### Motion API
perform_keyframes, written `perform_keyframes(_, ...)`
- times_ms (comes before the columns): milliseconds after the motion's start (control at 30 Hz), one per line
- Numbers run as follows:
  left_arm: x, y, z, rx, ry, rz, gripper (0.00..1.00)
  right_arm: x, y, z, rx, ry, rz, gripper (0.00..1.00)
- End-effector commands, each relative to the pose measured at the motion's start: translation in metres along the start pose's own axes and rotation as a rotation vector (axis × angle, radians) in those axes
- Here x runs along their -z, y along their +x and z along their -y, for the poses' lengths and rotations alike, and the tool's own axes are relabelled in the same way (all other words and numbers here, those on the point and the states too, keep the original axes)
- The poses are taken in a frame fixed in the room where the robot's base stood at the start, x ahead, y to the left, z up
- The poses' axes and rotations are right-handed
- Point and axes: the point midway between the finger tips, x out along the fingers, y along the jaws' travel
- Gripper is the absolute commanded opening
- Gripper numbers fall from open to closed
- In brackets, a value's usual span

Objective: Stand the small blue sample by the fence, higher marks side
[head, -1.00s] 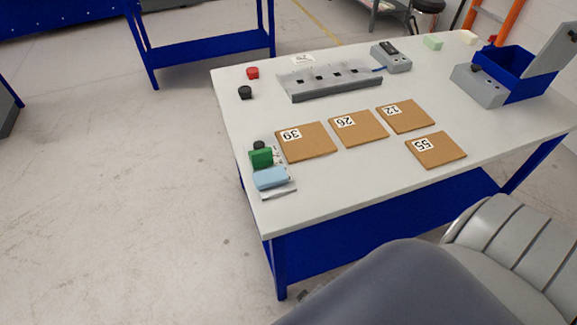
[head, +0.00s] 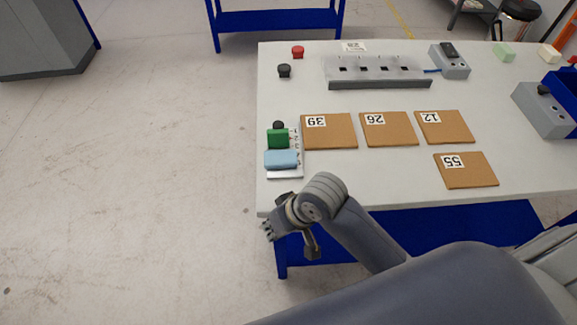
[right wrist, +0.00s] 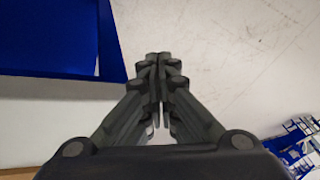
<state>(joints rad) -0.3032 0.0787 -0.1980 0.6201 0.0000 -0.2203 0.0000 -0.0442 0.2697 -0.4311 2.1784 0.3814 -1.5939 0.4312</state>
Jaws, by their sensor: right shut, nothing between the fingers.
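The light blue sample (head: 281,159) lies on a white marked plate (head: 286,174) at the table's left edge, just in front of a green block (head: 278,139). A long grey fixture (head: 380,84) with a raised front strip stands at the back; I cannot tell whether it is the fence. My right gripper (head: 268,230) is beyond the table's front left corner, apart from the sample and on its near side. In the right wrist view its fingers (right wrist: 158,60) are together and empty, above floor and blue metal. My left gripper is not in view.
Brown numbered boards (head: 331,132) lie across the middle of the table (head: 360,185). A black knob (head: 284,71) and a red knob (head: 298,52) stand at the back left. A grey box (head: 546,108) is at the right.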

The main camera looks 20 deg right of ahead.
Motion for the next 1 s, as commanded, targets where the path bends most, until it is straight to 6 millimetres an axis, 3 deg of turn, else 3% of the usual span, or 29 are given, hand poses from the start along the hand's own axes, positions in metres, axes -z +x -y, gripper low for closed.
perform_keyframes(300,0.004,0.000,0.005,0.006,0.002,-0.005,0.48,0.043,-0.011,0.025,0.023,0.022,0.072,0.00)
perform_keyframes(433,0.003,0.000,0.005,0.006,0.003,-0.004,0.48,0.063,-0.023,0.024,-0.017,0.064,0.133,0.00)
perform_keyframes(733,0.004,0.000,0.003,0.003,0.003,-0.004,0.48,0.108,-0.072,-0.014,-0.224,0.271,0.235,0.00)
perform_keyframes(1000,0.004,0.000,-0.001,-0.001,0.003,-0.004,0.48,0.128,-0.108,-0.041,-0.349,0.432,0.256,0.00)
